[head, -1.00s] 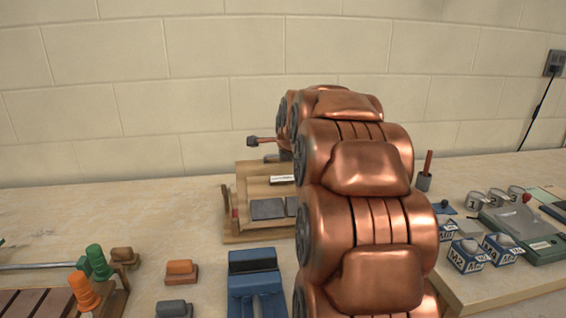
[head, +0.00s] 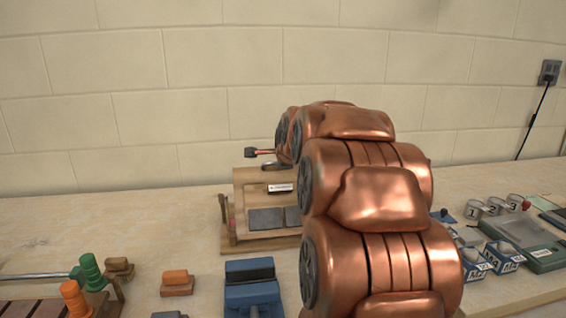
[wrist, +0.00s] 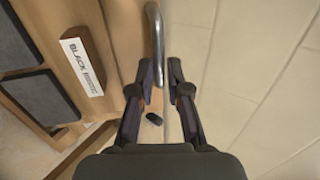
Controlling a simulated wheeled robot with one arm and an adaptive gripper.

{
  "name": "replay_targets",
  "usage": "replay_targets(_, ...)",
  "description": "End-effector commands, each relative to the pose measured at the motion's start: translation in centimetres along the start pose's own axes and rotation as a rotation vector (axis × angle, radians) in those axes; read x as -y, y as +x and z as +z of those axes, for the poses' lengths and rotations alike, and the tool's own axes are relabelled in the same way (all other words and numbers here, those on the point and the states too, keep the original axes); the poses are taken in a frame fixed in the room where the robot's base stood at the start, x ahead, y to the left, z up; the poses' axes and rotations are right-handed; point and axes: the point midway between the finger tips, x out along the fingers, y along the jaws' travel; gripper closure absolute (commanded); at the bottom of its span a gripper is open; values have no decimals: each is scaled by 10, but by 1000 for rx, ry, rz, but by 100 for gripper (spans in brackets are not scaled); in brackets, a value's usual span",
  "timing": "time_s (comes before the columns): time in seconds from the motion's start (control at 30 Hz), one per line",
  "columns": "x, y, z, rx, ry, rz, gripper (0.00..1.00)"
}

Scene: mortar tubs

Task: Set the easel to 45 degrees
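The easel is a wooden board (head: 247,188) on a wooden base, with dark panels (head: 266,218) and a white label (head: 280,187). The board leans back. A metal handle (head: 277,166) is at its top edge. In the wrist view the board (wrist: 112,35) is at left, with the label reading "BLACK" (wrist: 82,67). The curved metal handle (wrist: 153,40) runs down toward my gripper (wrist: 164,84). My fingers are apart, one on each side of the handle's near end; I cannot tell whether either touches it. In the head view my arm hides my fingers and the easel's right part.
A blue block-like stand (head: 250,285) and an orange block (head: 177,283) sit in front of the easel. Numbered cups (head: 494,206) and blue-white boxes (head: 503,257) are at right. The wall is behind.

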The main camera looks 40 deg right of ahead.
Motion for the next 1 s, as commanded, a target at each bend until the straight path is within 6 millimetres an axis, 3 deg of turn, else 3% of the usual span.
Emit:
replay_targets(0.17,0,0,0,0,0,1,63)
replay_targets(0.63,0,-5,0,0,0,1,63)
replay_targets(1.0,2,-47,-1,-2,0,-5,63)
